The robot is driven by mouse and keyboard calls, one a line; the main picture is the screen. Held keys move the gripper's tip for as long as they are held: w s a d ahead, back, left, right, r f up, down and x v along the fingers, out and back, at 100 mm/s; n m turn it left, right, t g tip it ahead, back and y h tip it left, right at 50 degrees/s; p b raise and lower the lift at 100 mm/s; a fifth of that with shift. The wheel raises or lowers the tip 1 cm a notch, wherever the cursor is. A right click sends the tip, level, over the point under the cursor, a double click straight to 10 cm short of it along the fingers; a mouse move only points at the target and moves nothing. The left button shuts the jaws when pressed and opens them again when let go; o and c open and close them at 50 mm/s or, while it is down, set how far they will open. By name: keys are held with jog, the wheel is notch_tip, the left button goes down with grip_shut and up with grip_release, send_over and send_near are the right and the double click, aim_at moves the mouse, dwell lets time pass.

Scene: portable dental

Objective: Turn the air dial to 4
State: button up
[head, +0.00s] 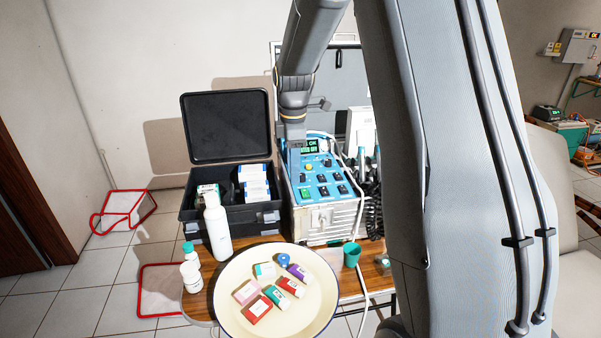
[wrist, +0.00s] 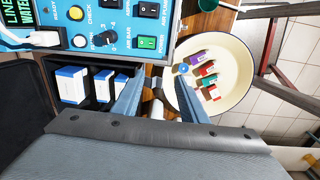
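A small dark dial (wrist: 106,38) sits there beside printed numbers, of which 2, 3 and 4 can be made out. I cannot tell where its pointer stands or read its name surely. My gripper (head: 294,168) is over the left part of the panel in the head view. In the wrist view my gripper (wrist: 158,80) has its fingers apart with nothing between them, clear of the dial.
An open black case (head: 190,215) stands left of the unit. A white bottle (head: 217,232), a round tray (head: 230,318) with small boxes and a green cup (head: 351,254) stand in front.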

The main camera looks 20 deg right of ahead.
aim_at(301, 175)
jog(key=w+d+n, duration=0.2)
jog(key=w+n, duration=0.1)
jog(key=w+d+n, duration=0.2)
jog(key=w+n, duration=0.1)
jog(key=w+d+n, duration=0.2)
jog(key=w+n, duration=0.1)
jog(key=w, duration=0.1)
jog(key=shift+w+d+f, duration=0.1)
jog(key=shift+d+f, duration=0.1)
jog(key=shift+d, duration=0.15)
jog(key=shift+f+p, duration=1)
jog(key=shift+f, duration=2.85)
grip_shut()
